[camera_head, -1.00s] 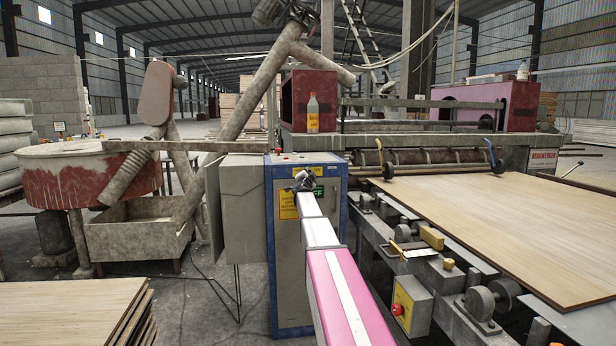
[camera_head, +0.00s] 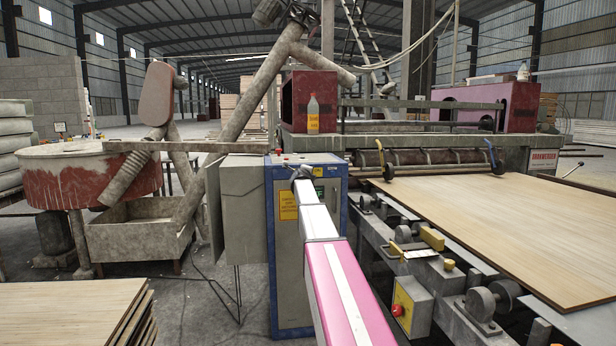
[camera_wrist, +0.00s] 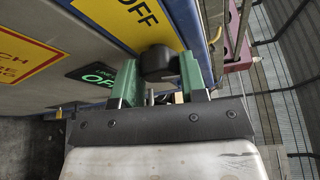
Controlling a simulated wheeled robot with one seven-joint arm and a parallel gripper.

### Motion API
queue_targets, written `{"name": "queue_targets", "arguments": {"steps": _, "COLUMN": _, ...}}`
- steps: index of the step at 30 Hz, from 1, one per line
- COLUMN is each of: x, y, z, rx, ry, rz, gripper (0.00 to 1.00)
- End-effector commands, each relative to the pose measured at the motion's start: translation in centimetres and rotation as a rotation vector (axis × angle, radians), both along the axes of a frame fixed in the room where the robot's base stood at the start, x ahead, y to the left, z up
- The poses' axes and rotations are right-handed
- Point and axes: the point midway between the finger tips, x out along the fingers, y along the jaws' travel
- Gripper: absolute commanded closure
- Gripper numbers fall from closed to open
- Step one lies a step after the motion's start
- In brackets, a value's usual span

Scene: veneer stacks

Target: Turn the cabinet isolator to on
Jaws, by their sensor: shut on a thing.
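The cabinet (camera_head: 290,270) is grey with a blue frame and stands in the middle of the head view. Its isolator is a black knob (camera_wrist: 156,60) beside a yellow plate (camera_wrist: 120,16) on which "OFF" can be read. My gripper (camera_wrist: 160,74) has its green fingers shut on the knob, one on each side. In the head view my gripper (camera_head: 301,175) is at the upper cabinet front, and my arm hides the knob there. A small lit display (camera_wrist: 98,76) shows green letters starting with "O"; my left finger covers the rest.
A yellow warning label (camera_head: 288,205) is on the cabinet front. A grey box (camera_head: 240,205) stands against the cabinet's left side. A veneer stack (camera_head: 65,310) lies at front left.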

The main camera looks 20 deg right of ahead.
Motion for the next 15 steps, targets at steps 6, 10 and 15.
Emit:
{"name": "queue_targets", "arguments": {"steps": 6, "x": -0.08, "y": -0.14, "z": 0.13, "rx": 0.198, "ry": -0.031, "rz": -0.002, "gripper": 0.85}}
{"name": "queue_targets", "arguments": {"steps": 10, "x": -0.08, "y": -0.17, "z": 0.15, "rx": 0.298, "ry": -0.047, "rz": -0.003, "gripper": 0.85}}
{"name": "queue_targets", "arguments": {"steps": 15, "x": -0.08, "y": -0.16, "z": 0.13, "rx": 0.402, "ry": -0.062, "rz": -0.003, "gripper": 0.85}}
